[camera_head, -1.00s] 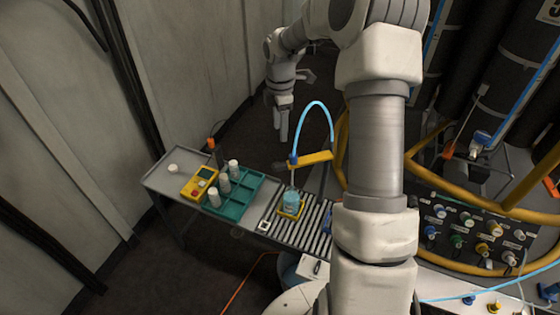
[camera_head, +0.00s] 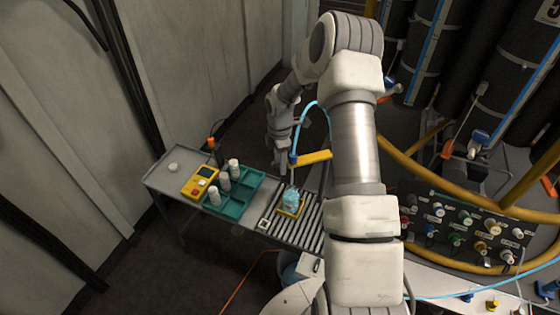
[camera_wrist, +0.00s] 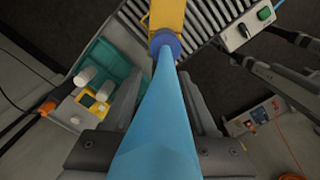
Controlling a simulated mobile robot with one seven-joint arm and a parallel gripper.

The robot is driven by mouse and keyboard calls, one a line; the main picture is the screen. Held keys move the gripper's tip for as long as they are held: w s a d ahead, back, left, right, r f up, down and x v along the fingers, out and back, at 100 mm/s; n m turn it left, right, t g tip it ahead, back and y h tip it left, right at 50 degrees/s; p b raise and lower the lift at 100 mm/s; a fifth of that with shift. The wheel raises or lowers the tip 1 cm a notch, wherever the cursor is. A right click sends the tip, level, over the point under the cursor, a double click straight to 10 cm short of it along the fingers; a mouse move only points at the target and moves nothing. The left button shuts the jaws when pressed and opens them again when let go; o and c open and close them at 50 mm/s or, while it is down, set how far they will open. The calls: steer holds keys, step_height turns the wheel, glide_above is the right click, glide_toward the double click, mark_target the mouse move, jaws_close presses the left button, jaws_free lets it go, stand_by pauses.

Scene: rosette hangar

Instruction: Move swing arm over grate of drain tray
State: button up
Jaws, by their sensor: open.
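The yellow swing arm (camera_head: 314,158) reaches left from the ring frame, with a light-blue hose (camera_head: 310,106) arching up from its tip. In the head view its tip lies above a pale-blue item (camera_head: 292,198) on a yellow square holder. The slatted grate (camera_head: 301,232) of the drain tray lies below and to the right. In the wrist view the swing arm (camera_wrist: 168,14) is at the top, with slats (camera_wrist: 207,22) beyond. My gripper (camera_head: 278,158) is open beside the swing arm tip. In the wrist view the hose (camera_wrist: 165,110) crosses between its fingers; contact is unclear.
A teal rack (camera_head: 241,207) with white bottles and a yellow device (camera_head: 200,181) stand left of the grate. A white knob (camera_head: 173,168) sits on the grey bench. A valve panel (camera_head: 460,228), yellow ring pipe (camera_head: 430,172) and dark cylinders are on the right.

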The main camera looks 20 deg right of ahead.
jaws_close()
stand_by(1.4)
